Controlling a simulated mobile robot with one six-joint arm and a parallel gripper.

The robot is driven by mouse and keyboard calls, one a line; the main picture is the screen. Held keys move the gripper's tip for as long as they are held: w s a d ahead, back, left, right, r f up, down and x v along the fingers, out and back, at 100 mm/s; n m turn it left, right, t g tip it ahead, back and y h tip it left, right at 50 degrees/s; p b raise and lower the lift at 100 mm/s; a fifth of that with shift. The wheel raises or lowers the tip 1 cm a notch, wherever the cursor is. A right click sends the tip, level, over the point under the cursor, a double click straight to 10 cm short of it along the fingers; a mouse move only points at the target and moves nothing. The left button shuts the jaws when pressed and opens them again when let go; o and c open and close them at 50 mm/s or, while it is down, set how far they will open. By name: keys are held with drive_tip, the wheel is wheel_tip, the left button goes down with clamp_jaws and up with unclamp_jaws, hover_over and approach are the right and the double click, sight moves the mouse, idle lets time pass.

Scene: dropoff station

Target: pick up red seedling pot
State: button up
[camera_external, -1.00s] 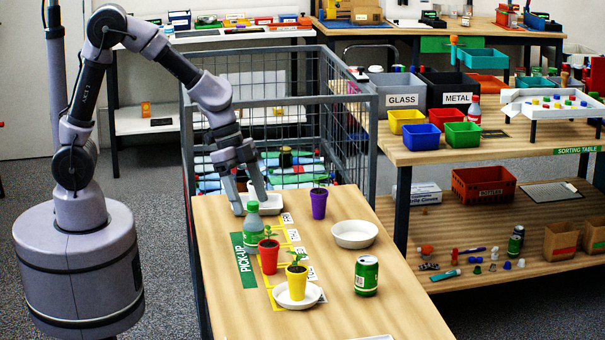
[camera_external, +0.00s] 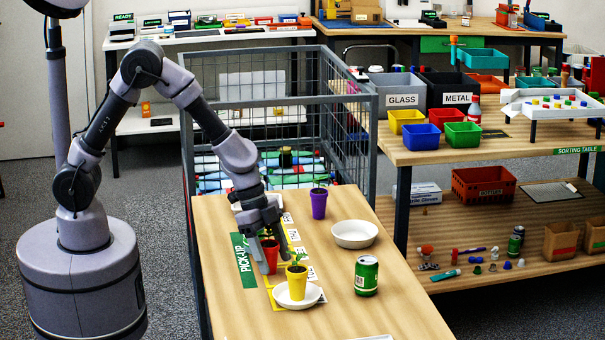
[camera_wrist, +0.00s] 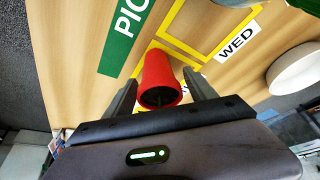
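The red seedling pot (camera_external: 272,258) stands upright on the wooden table near the green PICK-UP label, with its leaves partly hidden by my gripper. My gripper (camera_external: 271,260) is lowered over it, fingers pointing down, one on each side of the pot. In the wrist view the red pot (camera_wrist: 160,75) lies between the two fingers of my gripper (camera_wrist: 160,76). The fingers are spread, with narrow gaps seeming to show beside the pot; contact is not clear.
A yellow seedling pot (camera_external: 297,281) on a white saucer (camera_external: 288,301) stands close in front. A purple pot (camera_external: 319,203), a white bowl (camera_external: 355,234) and a green can (camera_external: 366,276) stand to the right. A wire cage (camera_external: 347,130) is behind the table.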

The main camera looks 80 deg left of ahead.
drive_tip(key=c, duration=1.2)
